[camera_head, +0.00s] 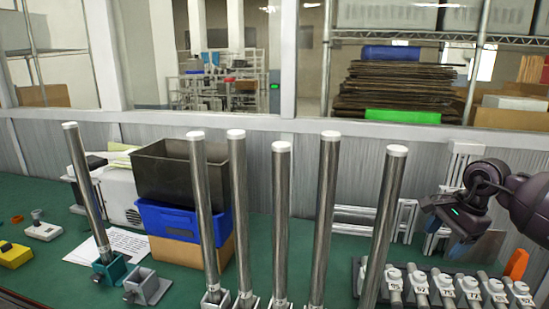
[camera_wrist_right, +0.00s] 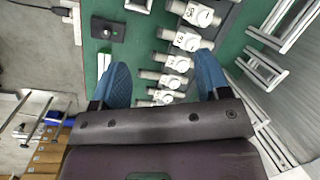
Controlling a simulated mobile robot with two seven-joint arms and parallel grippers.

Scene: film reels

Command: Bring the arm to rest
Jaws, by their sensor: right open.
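My right gripper (camera_head: 455,212) is above the right part of the bench in the head view. In the right wrist view my right gripper (camera_wrist_right: 163,62) shows two blue fingers spread apart with nothing between them. Beneath them lies a row of white numbered fittings (camera_wrist_right: 174,63), apart from the fingers. The same row of fittings (camera_head: 443,286) sits on the green bench at the lower right in the head view. My left gripper is in neither view.
Several tall metal posts with pale caps, such as one post (camera_head: 328,215), stand upright or slightly tilted across the bench (camera_head: 125,222). A black bin (camera_head: 180,172) sits on a blue bin (camera_head: 185,219) at the left. An orange part (camera_head: 516,264) stands right of the fittings.

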